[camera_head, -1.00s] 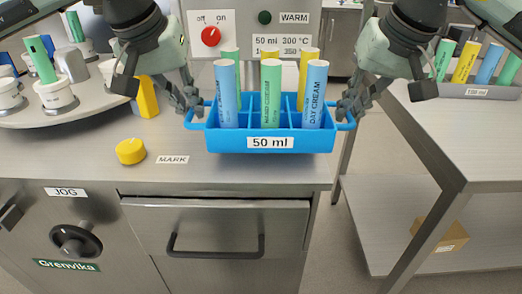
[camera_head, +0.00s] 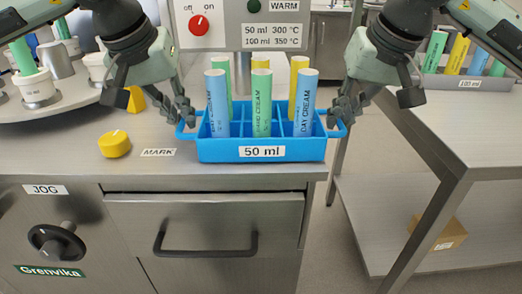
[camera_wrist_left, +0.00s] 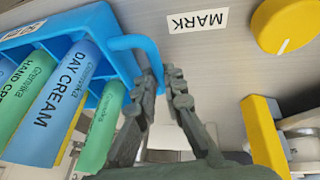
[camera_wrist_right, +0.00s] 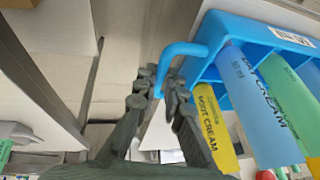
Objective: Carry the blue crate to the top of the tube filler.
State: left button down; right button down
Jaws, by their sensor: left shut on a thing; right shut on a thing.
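The blue crate (camera_head: 215,150), labelled 50 ml, hangs level between my two grippers with several blue, green and yellow tubes standing in it. My left gripper (camera_head: 184,122) is shut on the crate's left handle, which shows between its fingers in the left wrist view (camera_wrist_left: 156,75). My right gripper (camera_head: 338,122) is shut on the right handle, also seen in the right wrist view (camera_wrist_right: 163,85). The tube filler (camera_head: 150,185) is the steel machine with the MARK label on its top. The crate appears in front of the control panel, over the top's right part.
A yellow knob (camera_head: 114,144) sits on the top at left, near the round turntable (camera_head: 70,110) with white holders. The control panel (camera_head: 240,28) stands behind the crate. A steel table (camera_head: 450,125) at right bears a grey 100 ml crate (camera_head: 490,85) of tubes.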

pick_arm(q)
jog(key=shift+a+f+b, duration=0.1)
jog(key=shift+f+b, duration=0.2)
jog(key=shift+f, duration=0.3)
pick_arm(e)
jog(key=shift+d+f, duration=0.1)
jog(key=shift+f, duration=0.5)
pick_arm(q)
jog(key=c, duration=1.9)
grip_release()
jog(key=shift+r+p, duration=0.25)
jog(key=shift+p, duration=0.05)
pick_arm(e)
jog(key=c, duration=1.9)
grip_release()
jog(key=shift+r, duration=0.25)
pick_arm(q)
jog(key=shift+o, duration=1.4)
pick_arm(e)
jog(key=shift+o, duration=1.4)
pick_arm(q)
jog(key=shift+r, duration=0.1)
